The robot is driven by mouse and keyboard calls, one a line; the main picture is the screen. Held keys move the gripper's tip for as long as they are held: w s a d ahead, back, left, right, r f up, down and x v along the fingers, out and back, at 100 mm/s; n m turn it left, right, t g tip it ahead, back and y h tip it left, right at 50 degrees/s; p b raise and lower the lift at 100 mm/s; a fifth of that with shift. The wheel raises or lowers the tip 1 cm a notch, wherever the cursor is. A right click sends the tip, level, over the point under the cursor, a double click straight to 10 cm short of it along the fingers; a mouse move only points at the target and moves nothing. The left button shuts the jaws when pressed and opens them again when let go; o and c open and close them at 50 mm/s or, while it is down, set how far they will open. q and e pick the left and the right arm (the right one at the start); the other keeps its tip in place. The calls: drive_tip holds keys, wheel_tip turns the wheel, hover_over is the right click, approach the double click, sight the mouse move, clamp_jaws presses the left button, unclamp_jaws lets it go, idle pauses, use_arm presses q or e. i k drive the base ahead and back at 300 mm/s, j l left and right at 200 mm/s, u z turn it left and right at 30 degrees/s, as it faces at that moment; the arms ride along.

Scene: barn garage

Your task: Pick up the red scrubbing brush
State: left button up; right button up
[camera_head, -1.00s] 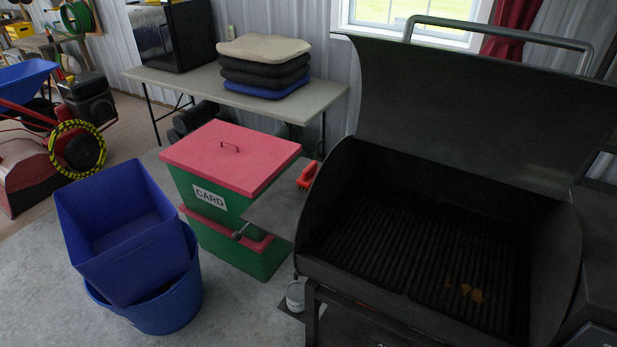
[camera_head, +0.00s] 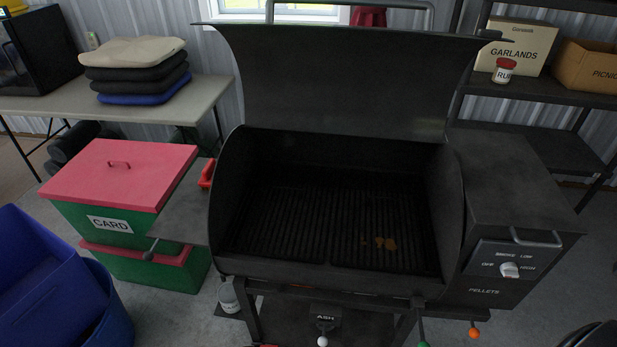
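A red object, most likely the red scrubbing brush (camera_head: 207,173), lies on the grey side shelf (camera_head: 184,213) at the left of the open black grill. It is small in the view, and the grill's left wall stands right beside it, so its bristles and full shape cannot be made out.
The black grill (camera_head: 330,267) with its raised lid fills the middle. Green bins with pink lids (camera_head: 122,172) stand left of the side shelf, and blue tubs (camera_head: 47,285) are at front left. A table (camera_head: 40,101) with stacked cushions (camera_head: 134,70) is behind.

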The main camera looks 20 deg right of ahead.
sight(206, 180)
drive_tip(key=i+j, duration=0.45)
drive_tip(key=i+j+z, duration=0.1)
drive_tip(key=i+j, duration=0.3)
drive_tip(key=j, duration=0.2)
